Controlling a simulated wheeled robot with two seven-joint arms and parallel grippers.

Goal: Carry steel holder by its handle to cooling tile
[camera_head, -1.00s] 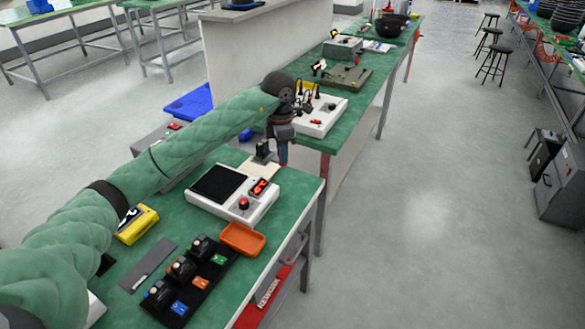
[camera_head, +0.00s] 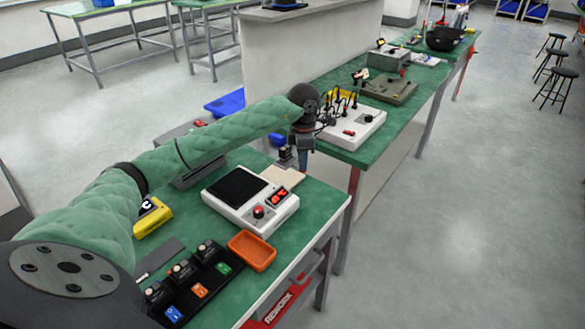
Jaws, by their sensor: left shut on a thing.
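My left gripper (camera_head: 303,163) reaches in from the left and points down at the back right of the near green bench. It is shut on what seems to be the steel holder (camera_head: 286,154), a small dark upright piece with a grey base, just left of the fingers. The handle and exact grip are hidden. The cooling tile seems to be the flat beige plate (camera_head: 279,176) behind the white hot-plate unit. The holder appears over or on it; contact is not clear. My right gripper is not in view.
The white unit (camera_head: 237,211) with a black top and red display stands in front of the tile. An orange tray (camera_head: 252,250), a black rack (camera_head: 205,285) with several modules and a yellow device (camera_head: 151,214) share the bench. Another bench (camera_head: 358,150) adjoins behind.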

